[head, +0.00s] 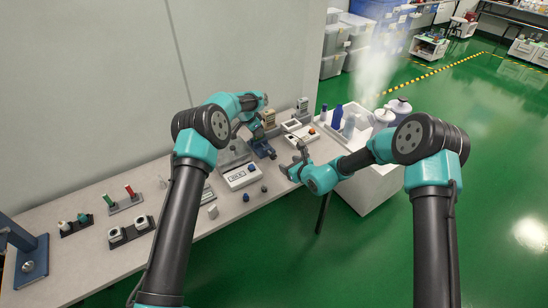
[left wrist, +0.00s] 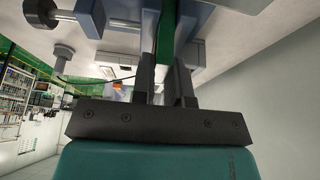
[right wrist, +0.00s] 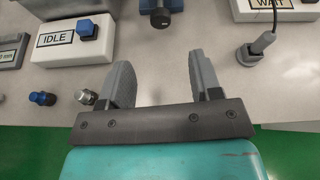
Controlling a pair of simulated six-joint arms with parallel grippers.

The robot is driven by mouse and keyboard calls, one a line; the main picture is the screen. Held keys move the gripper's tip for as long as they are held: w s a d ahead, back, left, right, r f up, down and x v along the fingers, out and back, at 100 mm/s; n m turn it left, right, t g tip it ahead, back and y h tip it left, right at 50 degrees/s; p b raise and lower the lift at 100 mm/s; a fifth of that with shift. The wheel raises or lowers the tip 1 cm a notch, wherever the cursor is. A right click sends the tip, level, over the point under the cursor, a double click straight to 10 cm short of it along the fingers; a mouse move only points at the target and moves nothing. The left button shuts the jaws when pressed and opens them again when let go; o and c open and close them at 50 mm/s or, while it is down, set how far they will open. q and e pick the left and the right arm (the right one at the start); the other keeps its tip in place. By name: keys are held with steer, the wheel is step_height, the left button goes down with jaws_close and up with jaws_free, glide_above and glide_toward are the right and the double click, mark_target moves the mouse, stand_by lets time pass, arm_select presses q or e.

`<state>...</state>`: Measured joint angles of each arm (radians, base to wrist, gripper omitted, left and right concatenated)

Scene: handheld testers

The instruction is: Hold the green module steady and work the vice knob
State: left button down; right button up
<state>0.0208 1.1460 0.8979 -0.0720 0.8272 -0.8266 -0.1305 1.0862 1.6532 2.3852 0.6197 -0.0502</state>
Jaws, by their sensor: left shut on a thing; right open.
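The green module (left wrist: 165,36) stands between the grey-blue jaws of the vice (left wrist: 190,22) in the left wrist view. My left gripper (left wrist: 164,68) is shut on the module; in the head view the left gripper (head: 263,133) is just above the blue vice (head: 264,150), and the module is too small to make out. The black vice knob (left wrist: 40,14) sticks out on its shaft in the left wrist view. It also shows at the top of the right wrist view (right wrist: 160,18). My right gripper (right wrist: 160,70) is open and empty, apart from the knob.
A white box labelled IDLE (right wrist: 72,42) stands left of my right gripper. A grey plug with a cable (right wrist: 258,48) stands right of it, near a white WAIT box (right wrist: 280,8). A blue-capped part (right wrist: 42,98) and a small metal part (right wrist: 86,97) lie near the table's front edge.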

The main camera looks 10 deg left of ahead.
mark_target(275, 157)
steer(key=shift+w+a, duration=0.1)
stand_by(0.3)
steer(key=x, duration=1.1)
steer(key=shift+w+a+f, duration=0.25)
steer(key=c, duration=0.9)
steer(key=shift+c, duration=0.2)
steer(key=shift+m+g+y, duration=0.5)
steer(key=shift+m+y, duration=0.1)
steer(key=shift+m, duration=0.3)
